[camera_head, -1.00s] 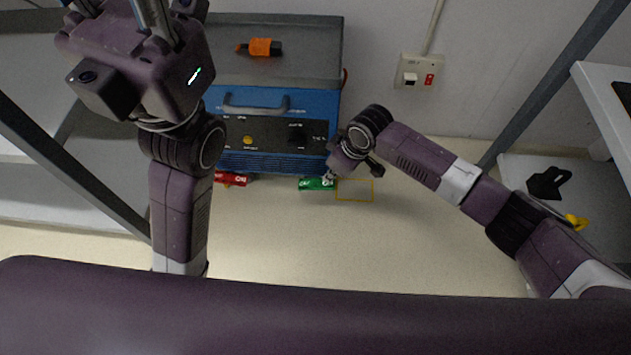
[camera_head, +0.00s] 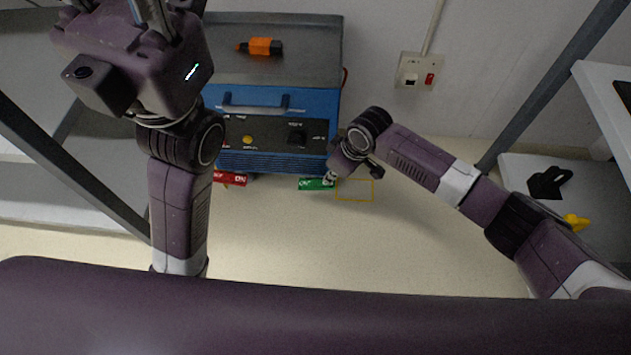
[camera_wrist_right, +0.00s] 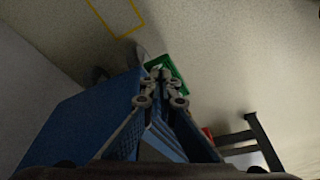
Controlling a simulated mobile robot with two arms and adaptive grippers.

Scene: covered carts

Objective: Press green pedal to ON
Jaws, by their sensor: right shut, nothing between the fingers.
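The green pedal (camera_head: 314,184) lies on the floor at the front right foot of the blue machine (camera_head: 272,160). Its white lettering is partly covered by my gripper. My right gripper (camera_head: 329,178) is shut and empty, with its fingertips at the right end of the green pedal. In the right wrist view the shut fingertips (camera_wrist_right: 160,74) overlap the green pedal (camera_wrist_right: 172,66); whether they touch it I cannot tell. A red pedal (camera_head: 231,179) lies to the left, also at the machine's foot. My left gripper's fingers at the top left are mostly cut off.
A yellow floor outline (camera_head: 355,190) lies just right of the green pedal. An orange and black tool (camera_head: 260,46) lies on the machine's top. A wall socket with a red switch (camera_head: 420,71) is behind. Shelves stand left and right. The floor in front is clear.

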